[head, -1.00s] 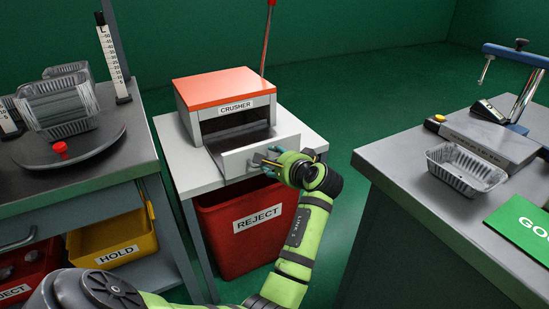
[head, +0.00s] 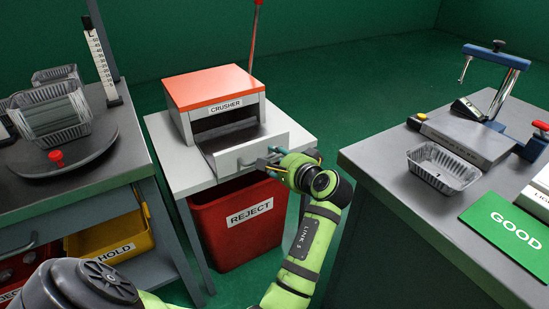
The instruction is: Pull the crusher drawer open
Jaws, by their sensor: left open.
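The crusher (head: 212,92), a grey box with an orange lid, stands on a small white table. Its drawer (head: 229,156) is pulled out, with the dark inside showing behind the pale front panel. My left gripper (head: 262,158) is open at the right half of the drawer front, beside the handle. Its fingers overlap the front panel in this view. I cannot tell whether they touch the handle, which they partly hide. My right gripper is not in view.
A red REJECT bin (head: 235,222) stands under the crusher table (head: 165,150). A left bench (head: 110,160) holds a turntable with foil trays. The right bench (head: 400,175) holds a foil tray (head: 443,168) and a green GOOD mat (head: 517,229). Floor between is clear.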

